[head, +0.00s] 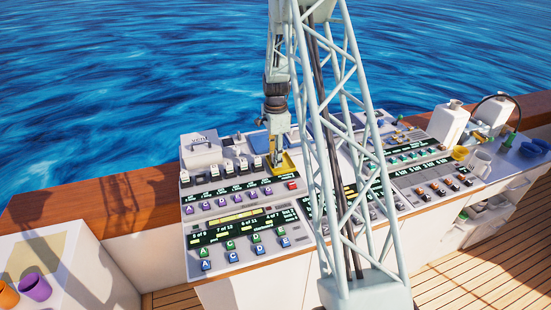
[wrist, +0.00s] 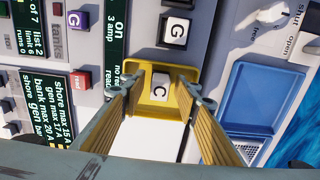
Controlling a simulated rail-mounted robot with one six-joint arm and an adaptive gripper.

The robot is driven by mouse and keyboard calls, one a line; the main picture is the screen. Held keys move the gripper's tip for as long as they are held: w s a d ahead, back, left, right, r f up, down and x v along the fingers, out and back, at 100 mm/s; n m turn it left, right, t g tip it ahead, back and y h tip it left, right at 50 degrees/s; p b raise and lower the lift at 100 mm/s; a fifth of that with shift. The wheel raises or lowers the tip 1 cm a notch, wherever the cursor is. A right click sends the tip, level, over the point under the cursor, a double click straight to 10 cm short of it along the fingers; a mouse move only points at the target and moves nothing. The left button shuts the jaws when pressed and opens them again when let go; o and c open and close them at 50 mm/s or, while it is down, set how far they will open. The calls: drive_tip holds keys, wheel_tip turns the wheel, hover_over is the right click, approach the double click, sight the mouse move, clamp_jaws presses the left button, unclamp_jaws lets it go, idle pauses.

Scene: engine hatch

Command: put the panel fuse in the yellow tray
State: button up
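The yellow tray (wrist: 191,72) lies below my gripper (wrist: 165,90) in the wrist view and shows on the console in the head view (head: 289,164). A small pale block marked C (wrist: 160,86) shows inside the tray's outline, between my fingers. I cannot tell for sure that it is the panel fuse. Both fingers are spread, with a visible gap on each side of the block. In the head view my gripper (head: 278,160) is over the tray and partly hides it. Whether the block rests on the tray floor is hard to tell.
A red button (wrist: 81,79) and display strips are on the left. White jugs (head: 449,122) stand at the far right of the console.

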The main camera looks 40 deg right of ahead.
drive_tip(key=shift+r, duration=0.2)
idle(0.3)
wheel_tip(320, 180, up, 12)
idle(0.8)
drive_tip(key=shift+a+r, duration=0.1)
idle(0.5)
